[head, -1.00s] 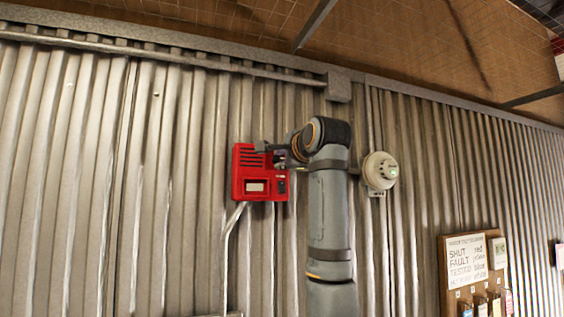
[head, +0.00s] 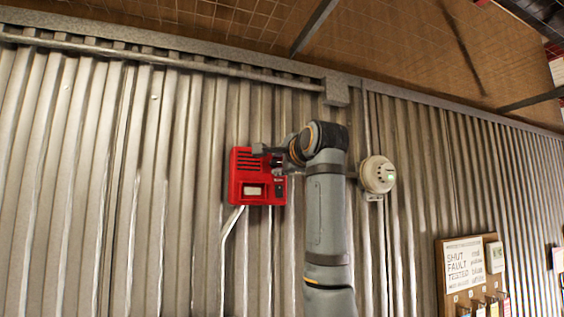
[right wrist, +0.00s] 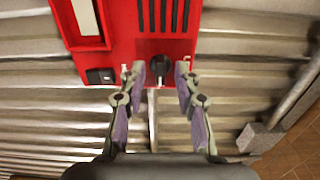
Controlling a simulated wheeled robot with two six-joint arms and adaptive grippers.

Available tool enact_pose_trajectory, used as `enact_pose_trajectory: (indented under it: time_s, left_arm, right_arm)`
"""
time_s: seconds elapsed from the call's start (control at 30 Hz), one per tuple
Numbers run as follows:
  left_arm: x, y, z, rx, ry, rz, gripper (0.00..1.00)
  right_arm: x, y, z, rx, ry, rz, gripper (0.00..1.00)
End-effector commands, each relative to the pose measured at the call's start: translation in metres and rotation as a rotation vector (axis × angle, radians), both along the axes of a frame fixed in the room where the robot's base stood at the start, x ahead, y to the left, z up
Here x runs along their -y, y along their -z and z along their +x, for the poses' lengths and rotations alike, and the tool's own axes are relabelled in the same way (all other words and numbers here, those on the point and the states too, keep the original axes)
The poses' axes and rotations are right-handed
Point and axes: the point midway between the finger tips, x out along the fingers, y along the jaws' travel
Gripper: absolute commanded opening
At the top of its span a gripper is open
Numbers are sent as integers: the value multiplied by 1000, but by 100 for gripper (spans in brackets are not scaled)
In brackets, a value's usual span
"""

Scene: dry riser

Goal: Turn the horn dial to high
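The red horn box (head: 240,192) is fixed to the corrugated wall, with a speaker grille and a pale window. In the right wrist view, the black horn dial (right wrist: 160,68) sits near the box's edge, below the dark grille slots, with small pale marks either side. My right gripper (right wrist: 160,76) is open, with one fingertip on each side of the dial. A narrow gap seems to show between each fingertip and the dial. In the head view, my right gripper (head: 270,152) partly hides the box's right side and the dial. My left gripper is out of view.
A pale conduit (head: 229,240) runs down from the box. A board with a sign (head: 464,264) hangs at lower right. A black switch (right wrist: 101,76) is near the dial.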

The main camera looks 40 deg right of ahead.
Motion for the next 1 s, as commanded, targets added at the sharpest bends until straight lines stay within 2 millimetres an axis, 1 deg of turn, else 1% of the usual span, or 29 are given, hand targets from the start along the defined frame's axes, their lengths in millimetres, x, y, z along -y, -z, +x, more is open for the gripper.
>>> enact_pose_trajectory:
  time_s: [0.07,0.13,0.3,0.4,0.5,0.6,0.67,1.0]
  left_arm:
    - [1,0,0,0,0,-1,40]
    - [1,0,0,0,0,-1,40]
    - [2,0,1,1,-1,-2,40]
    - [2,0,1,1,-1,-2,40]
    - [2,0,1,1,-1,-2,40]
    - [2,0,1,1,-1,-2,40]
    - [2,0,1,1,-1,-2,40]
    - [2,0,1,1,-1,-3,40]
  right_arm:
    - [-2,-1,-8,3,0,-1,32]
    - [-5,-1,-22,5,1,-1,32]
    - [-15,-1,-63,5,1,-1,32]
    - [-20,-1,-85,4,0,-1,32]
    - [-24,-1,-101,3,0,0,32]
    - [-27,0,-110,1,0,1,32]
    - [-27,0,-113,2,0,0,32]
    - [-28,0,-114,0,0,0,32]
